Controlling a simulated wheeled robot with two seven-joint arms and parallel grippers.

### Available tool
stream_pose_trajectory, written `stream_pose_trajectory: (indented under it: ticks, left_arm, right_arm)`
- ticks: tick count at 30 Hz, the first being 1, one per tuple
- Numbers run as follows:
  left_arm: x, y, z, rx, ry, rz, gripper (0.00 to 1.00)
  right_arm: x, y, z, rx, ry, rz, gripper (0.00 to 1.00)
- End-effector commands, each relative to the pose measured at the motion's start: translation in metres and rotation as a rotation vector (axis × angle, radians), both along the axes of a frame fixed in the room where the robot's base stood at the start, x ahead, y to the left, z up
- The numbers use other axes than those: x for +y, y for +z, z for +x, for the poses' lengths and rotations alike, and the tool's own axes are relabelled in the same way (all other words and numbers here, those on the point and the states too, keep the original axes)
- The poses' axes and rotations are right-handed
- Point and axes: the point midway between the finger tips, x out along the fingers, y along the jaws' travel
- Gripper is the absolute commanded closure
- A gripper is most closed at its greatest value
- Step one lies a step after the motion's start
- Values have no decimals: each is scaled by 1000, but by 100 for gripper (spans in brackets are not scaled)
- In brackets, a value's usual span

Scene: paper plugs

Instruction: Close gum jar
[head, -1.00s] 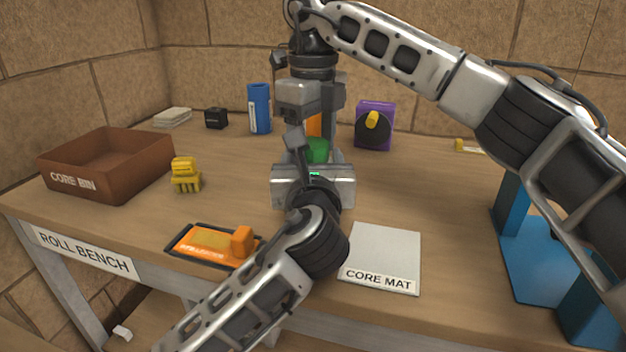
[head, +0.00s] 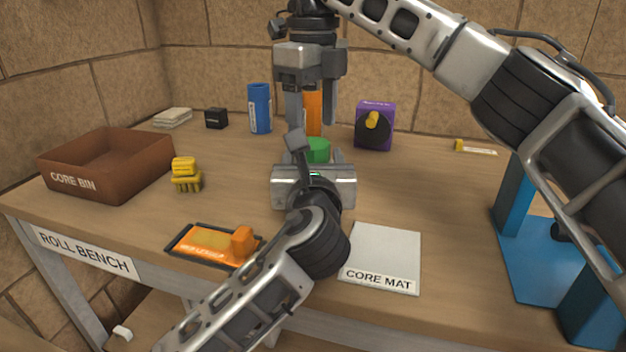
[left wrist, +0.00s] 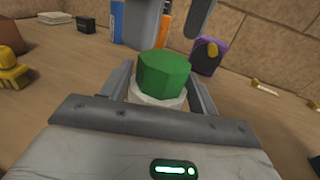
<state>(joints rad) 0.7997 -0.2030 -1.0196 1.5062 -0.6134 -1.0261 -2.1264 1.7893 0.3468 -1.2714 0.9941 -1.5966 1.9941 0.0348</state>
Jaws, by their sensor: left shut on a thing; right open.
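The gum jar (left wrist: 158,101) is pale, with a green lid (left wrist: 164,71) on its top. In the left wrist view the lid sits a little tilted in the picture; how tightly it is seated cannot be told. My left gripper (left wrist: 163,92) is shut around the jar body, one finger on each side. In the head view the green lid (head: 318,149) shows just beyond my left gripper (head: 318,160), which hides most of the jar. My right gripper (head: 312,122) is open and empty above the lid, fingers pointing down and apart from it.
An orange bottle (head: 313,98) and a blue can (head: 259,108) stand behind. A purple box (head: 374,126) is to the right. The core bin (head: 105,160), a yellow brush-like thing (head: 186,175), an orange tool (head: 215,245), the core mat (head: 383,255) and a blue stand (head: 540,260) surround the space.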

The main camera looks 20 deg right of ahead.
Motion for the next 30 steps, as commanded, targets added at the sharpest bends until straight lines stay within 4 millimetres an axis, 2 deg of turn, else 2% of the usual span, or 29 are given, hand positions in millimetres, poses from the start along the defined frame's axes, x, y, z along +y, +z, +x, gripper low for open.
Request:
stream_pose_trajectory:
  ticks: [4,9,15,19,30]
  left_arm:
    - [1,-2,1,5,2,1,100]
    - [1,-2,1,4,2,1,100]
    - [1,-2,1,4,2,1,100]
    - [1,-2,1,3,2,1,100]
    - [1,-1,1,2,2,1,100]
  right_arm:
    - [0,7,0,-1,138,-1,34]
    - [0,21,0,0,426,-2,34]
    - [0,32,0,-1,672,-2,34]
    - [0,34,0,0,729,-1,34]
    - [-1,30,0,1,732,-1,34]
